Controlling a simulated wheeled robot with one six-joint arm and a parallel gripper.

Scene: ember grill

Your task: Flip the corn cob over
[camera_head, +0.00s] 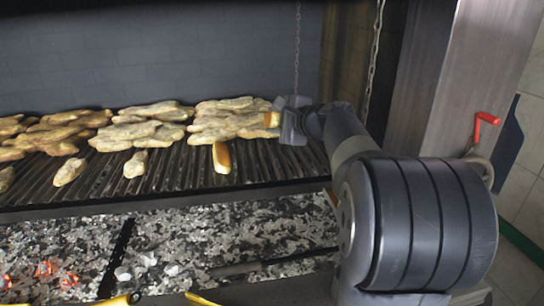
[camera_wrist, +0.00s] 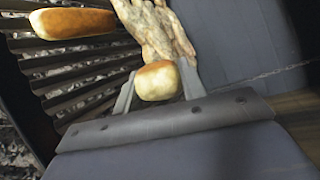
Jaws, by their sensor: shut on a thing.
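My gripper (camera_wrist: 157,88) is shut on a smooth golden piece (camera_wrist: 158,80), browned on top, with the fingers on both sides of it. I take it for the corn cob, though no kernels show. In the head view, the held piece (camera_head: 271,119) shows as a small orange end just left of my gripper (camera_head: 288,122), at the right end of the grill. A similar long golden piece (camera_head: 221,157) lies on the grate near its front edge. It also shows at the upper left of the wrist view (camera_wrist: 72,23). Whether the held piece touches the grate cannot be told.
Heaps of pale meat pieces (camera_head: 150,125) cover the back of the grate (camera_head: 185,170). The front right of the grate is mostly clear. Ash and embers (camera_head: 230,225) lie below. Chains (camera_head: 297,50) hang at the back, and a red-handled crank (camera_head: 487,119) is at the right.

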